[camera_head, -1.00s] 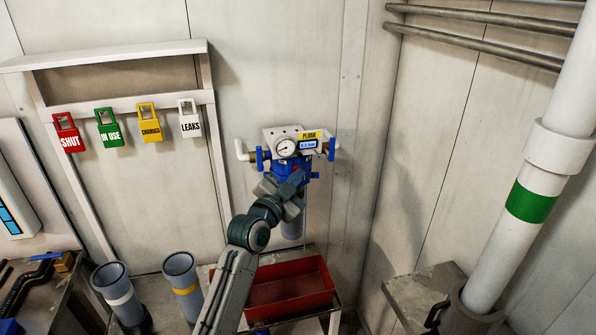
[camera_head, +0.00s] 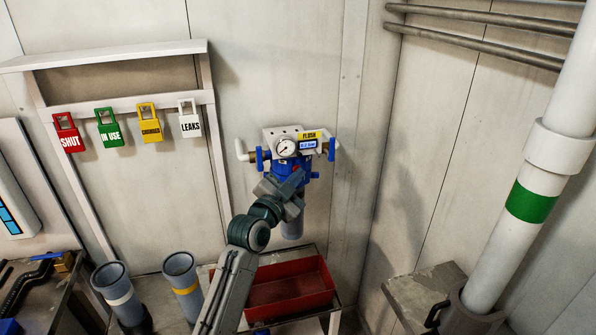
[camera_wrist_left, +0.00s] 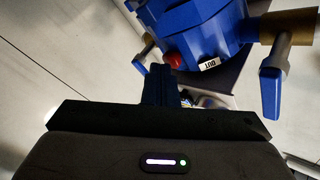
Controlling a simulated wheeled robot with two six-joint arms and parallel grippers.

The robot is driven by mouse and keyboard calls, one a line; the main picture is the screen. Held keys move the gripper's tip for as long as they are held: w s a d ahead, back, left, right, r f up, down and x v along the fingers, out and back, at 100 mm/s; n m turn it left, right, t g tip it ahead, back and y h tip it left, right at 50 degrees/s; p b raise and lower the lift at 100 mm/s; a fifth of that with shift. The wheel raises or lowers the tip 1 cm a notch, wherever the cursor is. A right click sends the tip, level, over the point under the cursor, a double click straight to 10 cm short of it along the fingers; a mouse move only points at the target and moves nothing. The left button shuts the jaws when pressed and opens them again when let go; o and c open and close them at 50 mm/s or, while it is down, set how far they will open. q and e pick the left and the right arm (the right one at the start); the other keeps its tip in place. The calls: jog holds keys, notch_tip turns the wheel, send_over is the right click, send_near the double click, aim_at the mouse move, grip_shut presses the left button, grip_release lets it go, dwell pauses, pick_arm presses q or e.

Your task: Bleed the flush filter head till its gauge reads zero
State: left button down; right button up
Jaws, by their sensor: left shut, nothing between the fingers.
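The blue flush filter head (camera_head: 284,166) is mounted on the back wall with a yellow FLUSH label (camera_head: 309,135). Its round white gauge (camera_head: 286,147) faces me; the needle shows, but the reading is too small to tell. A small blue display (camera_head: 309,145) beside it is also too small to read. My left gripper (camera_head: 298,178) is in front of the head's lower part and hides some of it. In the left wrist view, its blue fingers (camera_wrist_left: 160,86) are shut and empty, just below a red button (camera_wrist_left: 174,60) on the head. Contact with it cannot be told. The right gripper is out of view.
Blue-handled valves (camera_head: 260,158) flank the head; one handle (camera_wrist_left: 271,92) is close in the wrist view. A grey filter bowl (camera_head: 292,229) hangs below, over a red tray (camera_head: 290,287). Tags hang at left, including LEAKS (camera_head: 190,122). Two grey cups stand lower left.

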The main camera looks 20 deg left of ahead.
pick_arm(q)
jog(key=shift+s+d, duration=0.1)
dwell(0.5)
jog(key=shift+s+d, duration=0.4)
jog(key=shift+s, duration=0.25)
jog(key=shift+s+d+p, duration=0.15)
jog(key=shift+s+d, duration=0.55)
jog(key=shift+s, duration=0.35)
jog(key=shift+s+d+p, duration=0.15)
jog(key=shift+s+d, duration=0.55)
jog(key=shift+s, duration=0.3)
